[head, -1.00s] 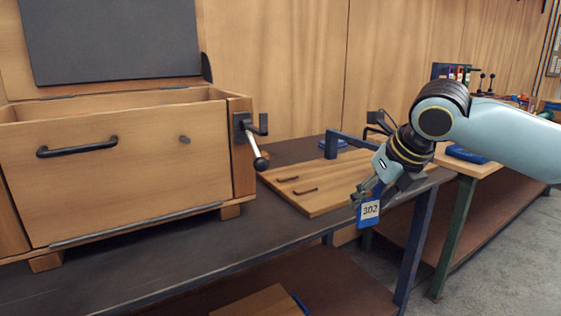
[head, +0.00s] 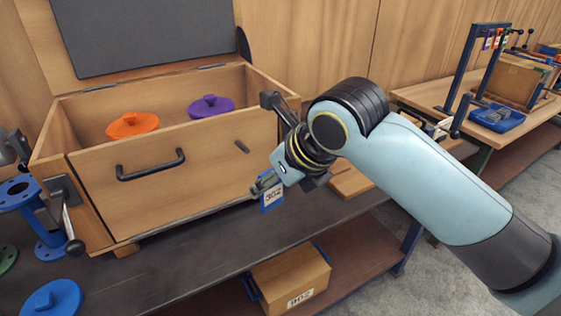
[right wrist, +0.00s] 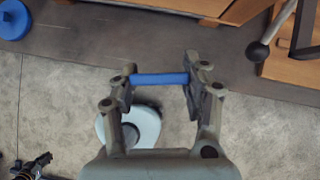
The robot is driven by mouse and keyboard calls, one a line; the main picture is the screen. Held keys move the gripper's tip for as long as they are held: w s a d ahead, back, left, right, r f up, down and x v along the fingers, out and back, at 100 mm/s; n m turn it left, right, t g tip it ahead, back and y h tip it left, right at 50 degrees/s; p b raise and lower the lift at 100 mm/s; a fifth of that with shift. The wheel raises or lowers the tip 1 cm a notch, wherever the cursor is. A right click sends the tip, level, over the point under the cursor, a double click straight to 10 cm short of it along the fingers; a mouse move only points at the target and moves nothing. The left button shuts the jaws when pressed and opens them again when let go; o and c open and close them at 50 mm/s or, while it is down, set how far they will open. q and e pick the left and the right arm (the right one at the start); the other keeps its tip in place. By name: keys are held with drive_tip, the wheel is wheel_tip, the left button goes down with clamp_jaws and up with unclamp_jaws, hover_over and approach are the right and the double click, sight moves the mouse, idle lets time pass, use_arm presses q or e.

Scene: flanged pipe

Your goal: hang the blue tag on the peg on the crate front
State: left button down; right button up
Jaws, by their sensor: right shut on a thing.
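In the right wrist view the tag (right wrist: 160,79) shows edge-on as a blue bar between the two fingertips. The peg (head: 242,146) is a short dark stub on the wooden crate front (head: 215,170), right of the black handle. The gripper and tag are below and right of the peg, apart from it in the picture. I do not make out the tag's hole. My left gripper is not clearly in view.
The crate's lid (head: 145,38) is open; orange (head: 132,125) and purple (head: 211,106) flanged lids lie inside. A lever latch (head: 67,215) and blue flanged pipe (head: 40,220) are at left. A blue disc (head: 52,298) lies on the dark bench (head: 180,255). A wooden box (head: 290,280) sits below.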

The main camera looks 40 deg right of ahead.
sight(244, 149)
drive_tip(key=shift+w+a, duration=0.1)
drive_tip(key=shift+a, duration=0.05)
drive_tip(key=shift+w+d+f+b, duration=0.1)
drive_tip(key=shift+w+d+b, duration=0.35)
drive_tip(key=shift+w+b, duration=0.9)
drive_tip(key=shift+w+d+f+b, duration=0.1)
drive_tip(key=shift+w+d+b, duration=0.45)
drive_tip(key=shift+w, duration=1.55)
drive_tip(key=shift+w+d+f+b, duration=0.1)
drive_tip(key=shift+w+d+b, duration=0.2)
drive_tip(key=shift+w+b, duration=1.15)
drive_tip(key=shift+w+d+f+b, duration=0.1)
drive_tip(key=shift+w+f+b, duration=0.05)
drive_tip(key=shift+w+b, duration=0.45)
drive_tip(key=shift+w, duration=0.1)
drive_tip(key=shift+w, duration=0.1)
drive_tip(key=o, duration=1)
drive_tip(key=shift+w, duration=0.1)
